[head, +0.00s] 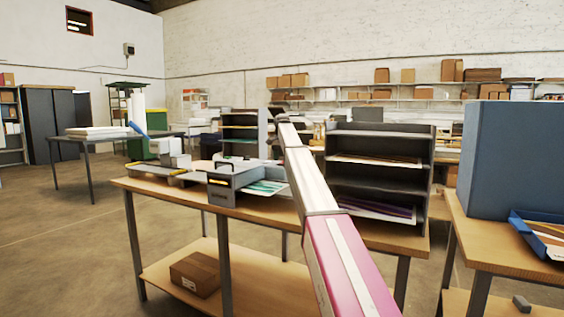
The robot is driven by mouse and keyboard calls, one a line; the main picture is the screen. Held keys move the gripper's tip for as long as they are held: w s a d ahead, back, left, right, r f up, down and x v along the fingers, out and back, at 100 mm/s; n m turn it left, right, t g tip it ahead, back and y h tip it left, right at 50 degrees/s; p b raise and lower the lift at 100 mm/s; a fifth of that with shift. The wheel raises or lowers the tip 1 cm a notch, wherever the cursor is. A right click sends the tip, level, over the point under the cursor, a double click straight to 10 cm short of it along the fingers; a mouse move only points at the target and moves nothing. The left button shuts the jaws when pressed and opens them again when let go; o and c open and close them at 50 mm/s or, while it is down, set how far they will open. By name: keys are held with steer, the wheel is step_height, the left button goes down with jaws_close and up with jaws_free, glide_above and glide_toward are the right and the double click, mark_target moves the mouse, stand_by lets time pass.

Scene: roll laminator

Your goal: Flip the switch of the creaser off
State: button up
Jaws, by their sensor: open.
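A low grey machine (226,187), which looks like the creaser, sits on the wooden-topped table (190,199) left of the picture's middle. Coloured sheets lie at its right side. A small dark mark shows on its front, but I cannot make out the switch or its position. My arm (318,195) reaches from the bottom right up and away, just right of this machine, and covers part of the table. Its far end shows only as a small dark shape above the table. I cannot make out gripper fingers there.
A flat grey device (160,178) lies left of the machine. A dark shelf unit (378,178) with papers stands right of my arm. A large blue box (517,160) stands on the right-hand table. A cardboard box (195,273) sits on the lower shelf. The left floor is open.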

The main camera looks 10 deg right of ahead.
steer(key=shift+f, duration=0.8)
steer(key=c, duration=0.9)
steer(key=shift+w+d+r+g+y, duration=0.1)
steer(key=shift+w+g+y, duration=0.05)
steer(key=shift+g+y, duration=0.3)
steer(key=o, duration=0.9)
steer(key=shift+r, duration=0.1)
